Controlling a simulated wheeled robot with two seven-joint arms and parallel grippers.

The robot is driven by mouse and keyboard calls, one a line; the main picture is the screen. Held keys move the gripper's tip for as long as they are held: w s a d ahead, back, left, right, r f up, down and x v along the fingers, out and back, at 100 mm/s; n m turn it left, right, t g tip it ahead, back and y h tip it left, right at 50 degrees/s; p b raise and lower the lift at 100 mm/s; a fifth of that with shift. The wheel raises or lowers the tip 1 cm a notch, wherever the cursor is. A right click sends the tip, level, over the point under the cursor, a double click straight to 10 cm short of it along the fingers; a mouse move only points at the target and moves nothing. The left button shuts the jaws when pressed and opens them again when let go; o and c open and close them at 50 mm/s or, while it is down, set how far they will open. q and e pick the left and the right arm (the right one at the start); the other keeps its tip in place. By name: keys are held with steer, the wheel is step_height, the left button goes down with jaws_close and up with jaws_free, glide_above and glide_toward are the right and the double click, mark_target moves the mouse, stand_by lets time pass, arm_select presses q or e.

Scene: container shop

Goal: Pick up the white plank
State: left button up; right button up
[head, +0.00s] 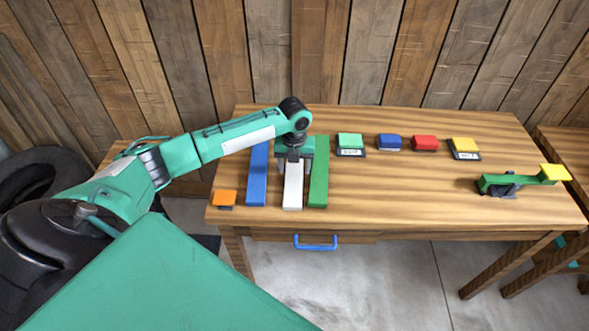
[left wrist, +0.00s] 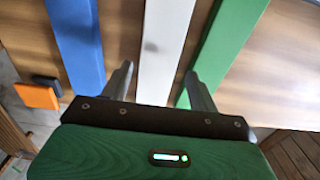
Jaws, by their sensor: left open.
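The white plank (head: 292,188) lies on the wooden table between a blue plank (head: 257,175) and a green plank (head: 318,182). My left gripper (head: 294,157) is over the far part of the white plank, and the arm hides the plank's far end. In the left wrist view, the open fingers of my left gripper (left wrist: 158,72) are on either side of the white plank (left wrist: 165,40). The blue plank (left wrist: 76,40) is left of them and the green plank (left wrist: 228,45) is close to the right finger. I cannot tell the height above the table. My right gripper is out of view.
An orange block (head: 225,198) is at the table's left front. Green (head: 350,143), blue (head: 389,142), red (head: 425,143) and yellow (head: 464,146) blocks line the back. A green beam (head: 522,180) on a dark stand is at the right. The table's (head: 410,200) middle is clear.

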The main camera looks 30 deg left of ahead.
mark_target(294, 176)
arm_select(q)
step_height(294, 176, down, 4)
steer(key=shift+w+a+r+p, duration=0.15)
steer(key=shift+p, duration=0.35)
steer(key=shift+f, duration=0.4)
steer(key=shift+c, duration=0.2)
steer(key=c, duration=0.8)
steer(key=shift+r, duration=0.15)
